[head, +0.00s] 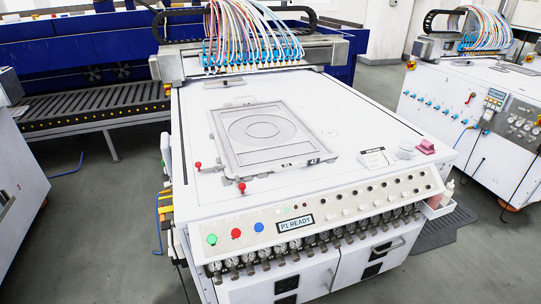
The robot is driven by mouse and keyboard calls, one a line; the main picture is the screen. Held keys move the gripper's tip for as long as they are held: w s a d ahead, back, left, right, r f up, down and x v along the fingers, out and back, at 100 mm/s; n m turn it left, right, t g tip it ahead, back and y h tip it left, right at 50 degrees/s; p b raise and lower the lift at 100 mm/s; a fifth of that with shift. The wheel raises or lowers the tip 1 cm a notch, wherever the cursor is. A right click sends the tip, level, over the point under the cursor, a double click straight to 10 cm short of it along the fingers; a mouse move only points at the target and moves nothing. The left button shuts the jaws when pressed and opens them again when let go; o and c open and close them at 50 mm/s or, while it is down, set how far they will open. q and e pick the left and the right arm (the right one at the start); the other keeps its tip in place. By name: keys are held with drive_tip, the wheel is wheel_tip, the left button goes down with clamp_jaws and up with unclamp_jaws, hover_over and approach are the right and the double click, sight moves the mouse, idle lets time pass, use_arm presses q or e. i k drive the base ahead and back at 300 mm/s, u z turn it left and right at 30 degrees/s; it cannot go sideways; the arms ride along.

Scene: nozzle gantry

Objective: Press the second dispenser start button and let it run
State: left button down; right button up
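The near dispensing machine (360,105) has a sloped front panel. At the panel's left end are a green button (212,239), a red button (236,233) and a blue button (259,227). Beside them a small display (295,224) reads "P1 READY". Several small knobs or buttons (348,207) run along the panel to the right; their labels are too small to read. I cannot tell which is the second dispenser's start button. The nozzle gantry (258,60), with coloured tubes, sits at the back of the bed. Neither of my grippers is in view.
A grey plate with a round outline (262,130) lies on the white bed, with two red-topped knobs near it. Another similar machine (470,100) stands right; grey floor lies between.

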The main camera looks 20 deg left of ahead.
sight(212, 239)
drive_tip(key=u, duration=1.5)
drive_tip(key=k, duration=0.5)
drive_tip(key=z, duration=1.6)
